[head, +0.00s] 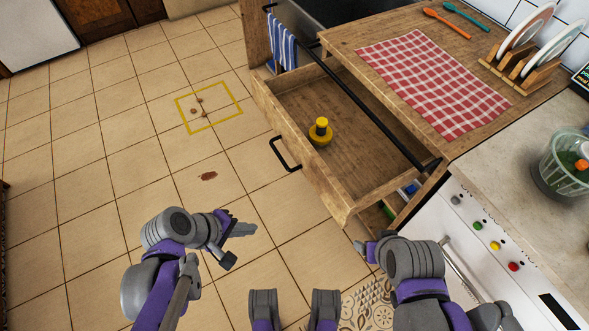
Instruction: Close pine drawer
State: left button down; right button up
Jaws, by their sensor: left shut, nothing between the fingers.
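The pine drawer (322,172) is pulled far out from the wooden counter unit. It has a black bar handle (281,156) on its front, which faces left. A yellow and black round object (320,132) sits inside the drawer. My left gripper (246,230) is shut and empty, over the floor below and left of the handle, apart from the drawer. My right gripper (364,250) is near the drawer's near corner at the bottom; its fingers are mostly hidden by its own arm.
A white stove front (470,245) stands at the right. The tiled floor left of the drawer is mostly clear, with brown spots (208,176).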

pick_arm(q)
notch_tip(320, 180, down, 2)
jog(key=w+d+n+h+b, duration=0.1)
jog(key=w+n+h, duration=0.1)
jog(key=w+n, duration=0.15)
jog(key=n+t+h+b, duration=0.5)
jog(key=n+h, duration=0.3)
jog(key=n, duration=0.3)
send_near(305, 165)
jog(key=b+x, duration=0.1)
jog(key=x, duration=0.5)
jog(key=shift+w+d+b, duration=0.3)
pick_arm(e)
notch_tip(305, 165, down, 10)
jog(key=w, duration=0.1)
pick_arm(q)
jog(key=shift+d, duration=0.15)
pick_arm(e)
jog(key=shift+f, duration=0.1)
